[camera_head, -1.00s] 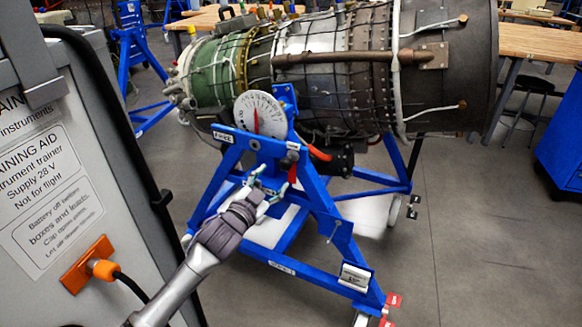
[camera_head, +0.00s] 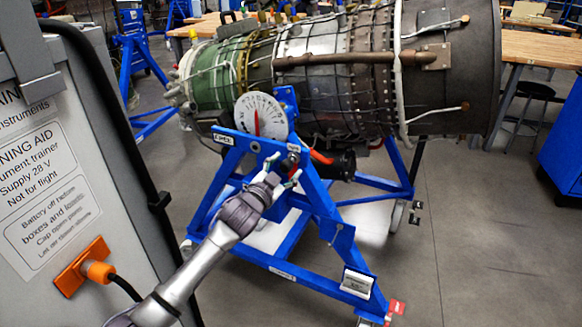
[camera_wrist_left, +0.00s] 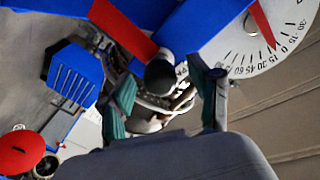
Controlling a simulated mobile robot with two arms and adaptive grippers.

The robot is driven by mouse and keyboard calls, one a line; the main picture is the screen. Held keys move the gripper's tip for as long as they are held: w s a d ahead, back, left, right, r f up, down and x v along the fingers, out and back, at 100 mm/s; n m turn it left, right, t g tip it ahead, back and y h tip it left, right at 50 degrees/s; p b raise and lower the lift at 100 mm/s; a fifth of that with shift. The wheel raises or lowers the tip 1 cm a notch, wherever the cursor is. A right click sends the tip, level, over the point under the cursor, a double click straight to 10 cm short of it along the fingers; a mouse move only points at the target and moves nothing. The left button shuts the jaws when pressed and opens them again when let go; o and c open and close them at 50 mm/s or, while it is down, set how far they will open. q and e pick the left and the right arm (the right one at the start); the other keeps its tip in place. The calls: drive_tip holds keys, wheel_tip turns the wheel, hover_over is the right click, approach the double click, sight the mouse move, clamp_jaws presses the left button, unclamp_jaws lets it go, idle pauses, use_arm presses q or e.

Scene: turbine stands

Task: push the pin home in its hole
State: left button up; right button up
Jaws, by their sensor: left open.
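The pin shows in the left wrist view as a dark round end (camera_wrist_left: 160,77) in front of the blue stand, facing the camera. In the head view it is a small grey end (camera_head: 293,148) on the blue stand's upper part (camera_head: 262,147), right of and below the dial. How deep it sits cannot be told, and its hole is hidden. My left gripper (camera_head: 283,174) is open just below the pin in the head view. In the left wrist view its teal-padded fingers (camera_wrist_left: 165,92) lie either side of the pin's end, apparently empty.
A white dial (camera_head: 260,117) with a red needle is fixed above the stand's beam. The turbine engine (camera_head: 340,70) rests on the stand. A red strip (camera_wrist_left: 122,28) lies near the pin. A grey trainer box (camera_head: 50,170) stands close at left.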

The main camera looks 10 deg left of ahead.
use_arm(q)
drive_tip(key=shift+p, duration=0.4)
idle(0.4)
clamp_jaws()
